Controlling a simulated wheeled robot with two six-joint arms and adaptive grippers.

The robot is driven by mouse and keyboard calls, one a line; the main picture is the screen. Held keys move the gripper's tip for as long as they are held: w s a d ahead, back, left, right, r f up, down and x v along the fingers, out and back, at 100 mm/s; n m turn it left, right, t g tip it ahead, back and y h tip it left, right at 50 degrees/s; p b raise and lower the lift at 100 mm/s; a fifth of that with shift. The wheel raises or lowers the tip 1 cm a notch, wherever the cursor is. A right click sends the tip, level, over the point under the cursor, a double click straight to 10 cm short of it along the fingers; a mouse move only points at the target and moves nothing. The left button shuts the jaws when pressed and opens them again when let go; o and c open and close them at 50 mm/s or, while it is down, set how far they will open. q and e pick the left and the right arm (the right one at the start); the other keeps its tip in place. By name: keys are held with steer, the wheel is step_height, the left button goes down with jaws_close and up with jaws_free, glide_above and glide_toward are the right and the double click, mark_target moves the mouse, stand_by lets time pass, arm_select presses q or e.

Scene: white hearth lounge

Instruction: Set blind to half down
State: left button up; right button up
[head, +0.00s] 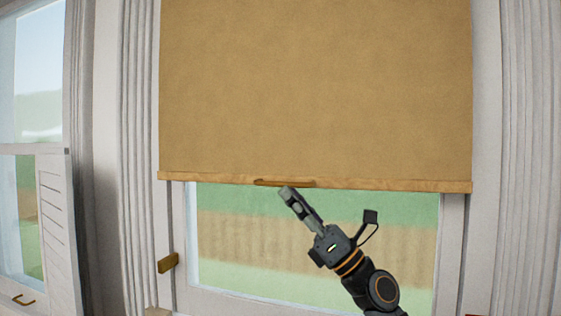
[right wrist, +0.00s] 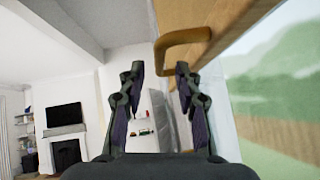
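A tan roller blind (head: 315,90) hangs over the upper part of the window, its wooden bottom bar (head: 400,185) level with the lower part of the frame. A small wooden pull handle (head: 285,183) sits on the bar near its middle. My right gripper (head: 287,191) is just below the handle in the head view. In the right wrist view the fingers (right wrist: 160,70) are apart, with the curved handle (right wrist: 185,37) just beyond the tips, one end showing between them. I cannot tell whether they touch it. My left gripper is not in view.
The window glass (head: 310,245) shows below the blind. A brass-coloured block (head: 167,263) sits on the left frame. A second window with a white shutter (head: 55,230) stands at the left. The right wrist view shows a fireplace (right wrist: 67,150) and white shelving (right wrist: 150,120) across the room.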

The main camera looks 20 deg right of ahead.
mark_target(283, 184)
steer(key=p+x, duration=0.1)
steer(key=x, duration=0.2)
steer(key=shift+s+d+r+p, duration=0.1)
steer(key=shift+s+r+p, duration=0.05)
steer(key=shift+r+p, duration=0.2)
steer(key=shift+r, duration=0.1)
steer(key=shift+w+a, duration=0.3)
steer(key=shift+w, duration=0.1)
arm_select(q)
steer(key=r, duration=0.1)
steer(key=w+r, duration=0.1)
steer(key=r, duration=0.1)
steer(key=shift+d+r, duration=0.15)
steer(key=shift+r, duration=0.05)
arm_select(e)
jaws_close()
